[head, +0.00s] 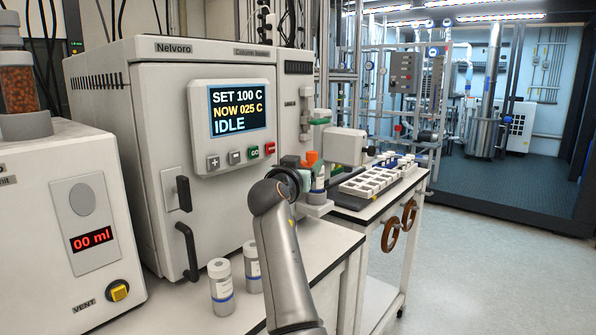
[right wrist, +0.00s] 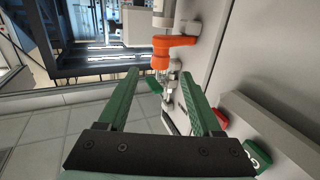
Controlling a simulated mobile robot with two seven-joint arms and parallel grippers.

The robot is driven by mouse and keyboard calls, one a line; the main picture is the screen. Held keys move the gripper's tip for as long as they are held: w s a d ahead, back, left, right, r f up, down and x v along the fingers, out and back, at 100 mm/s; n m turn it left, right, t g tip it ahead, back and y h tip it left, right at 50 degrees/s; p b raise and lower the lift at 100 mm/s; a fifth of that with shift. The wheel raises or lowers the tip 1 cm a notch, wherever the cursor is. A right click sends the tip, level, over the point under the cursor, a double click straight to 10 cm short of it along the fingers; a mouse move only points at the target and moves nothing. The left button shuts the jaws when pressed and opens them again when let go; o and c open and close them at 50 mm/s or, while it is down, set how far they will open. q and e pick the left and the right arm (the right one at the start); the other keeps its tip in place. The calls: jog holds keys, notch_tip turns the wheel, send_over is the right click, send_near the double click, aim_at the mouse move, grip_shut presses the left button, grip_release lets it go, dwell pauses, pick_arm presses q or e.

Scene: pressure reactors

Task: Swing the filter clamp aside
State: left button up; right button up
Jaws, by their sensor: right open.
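The orange filter clamp (right wrist: 174,43) is a lever-shaped part set across a pale upright column in the right wrist view, just beyond my fingertips. In the head view the orange part (head: 312,157) shows small beside the white cabinet's right side. My right gripper (right wrist: 160,80) is open, its two green fingers apart and pointing at the clamp. A metal fitting below the clamp shows between the fingers. In the head view my right gripper (head: 299,163) is partly hidden by its own wrist; whether it touches the clamp cannot be told. My left gripper is not in view.
The white cabinet (head: 150,130) with a lit display stands close on the left of my right arm. Its red button (right wrist: 221,117) is near the right finger. Two white vials (head: 221,287) stand on the bench. A white rack (head: 375,182) is behind. Open floor lies at right.

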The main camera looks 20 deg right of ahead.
jog(key=shift+v, duration=2.35)
jog(key=shift+s, duration=0.1)
